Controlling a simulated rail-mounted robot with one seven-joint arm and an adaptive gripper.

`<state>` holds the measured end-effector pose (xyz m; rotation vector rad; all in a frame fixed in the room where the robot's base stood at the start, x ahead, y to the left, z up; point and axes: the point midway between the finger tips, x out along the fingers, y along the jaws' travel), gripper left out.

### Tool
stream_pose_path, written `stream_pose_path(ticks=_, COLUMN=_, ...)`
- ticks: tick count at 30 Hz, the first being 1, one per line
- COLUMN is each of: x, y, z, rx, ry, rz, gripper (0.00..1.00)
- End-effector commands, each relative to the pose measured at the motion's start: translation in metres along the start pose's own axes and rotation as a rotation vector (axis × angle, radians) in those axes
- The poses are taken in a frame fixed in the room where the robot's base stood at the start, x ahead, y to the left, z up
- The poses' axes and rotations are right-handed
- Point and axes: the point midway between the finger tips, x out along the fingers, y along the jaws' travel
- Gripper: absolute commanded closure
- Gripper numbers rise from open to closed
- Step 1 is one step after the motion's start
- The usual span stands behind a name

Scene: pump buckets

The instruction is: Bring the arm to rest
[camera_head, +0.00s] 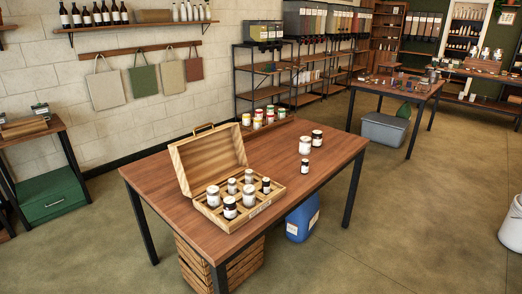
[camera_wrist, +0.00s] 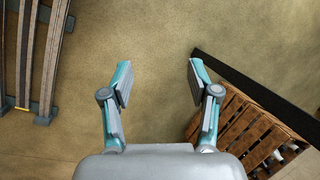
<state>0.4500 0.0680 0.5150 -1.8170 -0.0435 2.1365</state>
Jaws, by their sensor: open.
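My gripper (camera_wrist: 158,84) shows in the wrist view with its two teal-and-grey fingers spread wide apart. It is open and nothing is between the fingers. It points down at bare brown floor. My arm and gripper do not show in the head view.
A wooden table (camera_head: 145,181) bears an open wooden case (camera_head: 205,160) with several jars, plus more jars beside it. A slatted crate (camera_head: 246,268) and a blue container (camera_head: 303,222) stand under it. The crate also shows in the wrist view (camera_wrist: 240,120).

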Motion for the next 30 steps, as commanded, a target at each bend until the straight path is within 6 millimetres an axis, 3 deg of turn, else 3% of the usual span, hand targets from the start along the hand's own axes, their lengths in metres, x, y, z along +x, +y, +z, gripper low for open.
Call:
stream_pose_path(ticks=1, x=0.014, y=0.020, z=0.023, rx=-0.035, ry=-0.049, rz=0.054, gripper=0.40)
stream_pose_path(ticks=3, x=0.029, y=0.044, z=0.049, rx=-0.083, ry=-0.111, rz=0.122, gripper=0.40)
stream_pose_path(ticks=9, x=0.061, y=0.103, z=0.122, rx=-0.150, ry=-0.277, rz=0.270, gripper=0.40)
stream_pose_path(ticks=15, x=0.082, y=0.131, z=0.174, rx=-0.145, ry=-0.380, rz=0.314, gripper=0.40)
stream_pose_path(ticks=21, x=0.092, y=0.138, z=0.195, rx=-0.133, ry=-0.422, rz=0.315, gripper=0.40)
stream_pose_path(ticks=30, x=0.092, y=0.138, z=0.195, rx=-0.133, ry=-0.422, rz=0.315, gripper=0.40)
